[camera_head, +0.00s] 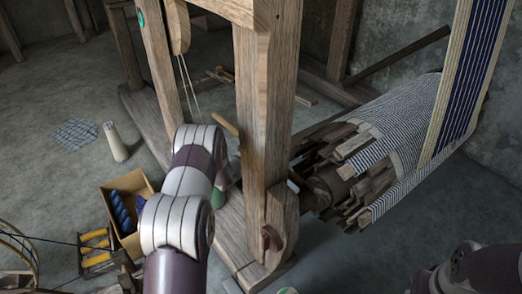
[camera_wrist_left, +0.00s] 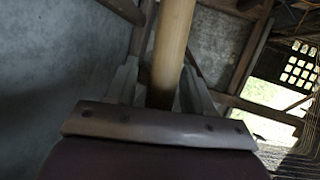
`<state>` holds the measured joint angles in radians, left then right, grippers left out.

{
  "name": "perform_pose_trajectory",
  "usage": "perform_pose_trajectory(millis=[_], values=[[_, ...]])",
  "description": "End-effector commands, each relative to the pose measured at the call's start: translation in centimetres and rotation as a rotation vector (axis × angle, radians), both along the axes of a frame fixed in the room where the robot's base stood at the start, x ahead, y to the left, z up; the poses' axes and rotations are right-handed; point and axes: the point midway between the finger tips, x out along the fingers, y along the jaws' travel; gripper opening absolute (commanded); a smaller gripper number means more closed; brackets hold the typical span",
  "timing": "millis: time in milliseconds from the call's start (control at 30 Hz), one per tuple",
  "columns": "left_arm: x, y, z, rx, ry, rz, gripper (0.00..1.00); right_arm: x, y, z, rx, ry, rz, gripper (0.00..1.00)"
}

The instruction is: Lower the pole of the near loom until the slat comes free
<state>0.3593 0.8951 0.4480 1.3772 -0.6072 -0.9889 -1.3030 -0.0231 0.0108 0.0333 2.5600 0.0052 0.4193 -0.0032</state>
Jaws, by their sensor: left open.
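A pale round wooden pole (camera_wrist_left: 172,45) runs up between the two fingers of my left gripper (camera_wrist_left: 158,74) in the left wrist view. The fingers stand apart on either side of it; I cannot tell whether either touches it. In the head view a short pale stick (camera_head: 225,122), probably the same pole, slants beside the loom's thick upright post (camera_head: 265,120). My left arm reaches up left of this post, and its gripper is hidden there. Dark wooden slats (camera_head: 345,190) surround the roll of striped cloth (camera_head: 395,115) right of the post. My right gripper is out of view.
A box with blue yarn (camera_head: 127,208) and a tray of yellow bobbins (camera_head: 95,250) stand on the floor at left. Part of my right arm shows at lower right. Floor below the roll is clear.

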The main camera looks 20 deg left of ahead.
Motion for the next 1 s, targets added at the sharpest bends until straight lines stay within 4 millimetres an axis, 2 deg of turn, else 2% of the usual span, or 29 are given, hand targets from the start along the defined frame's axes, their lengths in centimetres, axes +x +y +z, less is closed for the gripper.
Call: perform_pose_trajectory(millis=[100, 267, 433, 700, 1000], values=[[0.0, 0.0, 0.1, 0.000, 0.000, 0.000, 0.53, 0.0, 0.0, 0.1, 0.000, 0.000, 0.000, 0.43], [0.0, 0.0, 0.0, 0.000, 0.000, 0.000, 0.01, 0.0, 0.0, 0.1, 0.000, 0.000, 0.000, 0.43], [-0.1, 0.0, -0.3, -0.010, 0.006, -0.001, 0.00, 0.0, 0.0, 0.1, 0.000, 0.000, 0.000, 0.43], [-0.5, -0.8, -4.2, -0.136, 0.083, -0.002, 0.00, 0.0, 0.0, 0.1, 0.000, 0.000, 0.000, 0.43], [-0.6, -0.8, -4.5, -0.149, 0.088, -0.001, 0.00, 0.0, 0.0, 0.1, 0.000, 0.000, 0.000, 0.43]])
